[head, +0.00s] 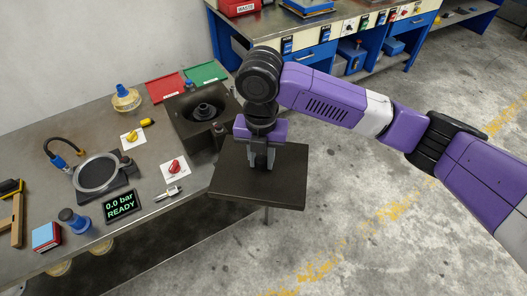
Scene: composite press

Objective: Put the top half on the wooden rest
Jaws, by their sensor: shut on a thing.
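My gripper (262,158) is shut on the middle of a dark square plate, which looks like the top half (282,194). The plate is roughly level and reaches past the bench's right edge. A short grey post shows below its front edge; I cannot tell whether it belongs to the plate. A dark block with a round raised centre, likely the bottom half (188,122), sits on the bench just left of and behind the plate.
The grey bench (70,130) holds a red mat (165,87), a green mat (205,73), a round gauge-like ring (96,174), a display (122,206) reading "0.0 bar READY" and a red knob (175,167). Floor at right is clear.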

